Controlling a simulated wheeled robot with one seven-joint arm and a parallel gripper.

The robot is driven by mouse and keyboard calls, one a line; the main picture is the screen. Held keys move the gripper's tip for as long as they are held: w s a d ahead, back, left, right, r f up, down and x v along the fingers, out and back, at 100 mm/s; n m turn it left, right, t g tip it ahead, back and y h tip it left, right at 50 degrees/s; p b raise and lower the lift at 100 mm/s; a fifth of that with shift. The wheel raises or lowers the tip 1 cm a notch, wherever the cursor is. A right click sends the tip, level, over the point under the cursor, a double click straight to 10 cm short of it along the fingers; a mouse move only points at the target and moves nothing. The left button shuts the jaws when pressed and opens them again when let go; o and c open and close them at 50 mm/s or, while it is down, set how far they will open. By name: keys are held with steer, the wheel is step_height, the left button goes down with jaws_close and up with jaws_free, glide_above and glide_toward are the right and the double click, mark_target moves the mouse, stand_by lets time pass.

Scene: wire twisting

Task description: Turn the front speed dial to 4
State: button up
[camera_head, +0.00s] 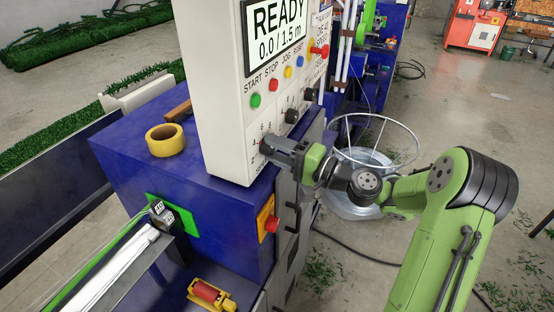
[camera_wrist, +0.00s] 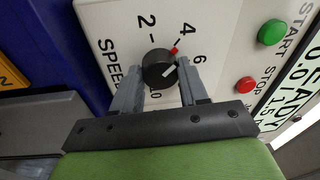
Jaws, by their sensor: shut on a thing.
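In the head view, my gripper (camera_head: 272,149) covers most of the dial at the panel's lower edge.
Two more black dials (camera_head: 292,116) sit farther along the panel. Green start (camera_head: 255,100) and red stop (camera_head: 273,85) buttons are above. A yellow tape roll (camera_head: 165,140) lies on the blue machine top. A red emergency button (camera_head: 271,224) projects below my gripper.

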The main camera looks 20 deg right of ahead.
steer(key=shift+f+n+b, duration=0.1)
steer(key=shift+n+b, duration=0.4)
steer(key=shift+n, duration=0.2)
steer(key=o, duration=1.1)
steer(key=shift+c, duration=0.2)
steer(key=v, duration=1.5)
steer(key=shift+s+d, duration=0.25)
steer(key=shift+d, duration=0.05)
steer(key=shift+a+f, duration=0.1)
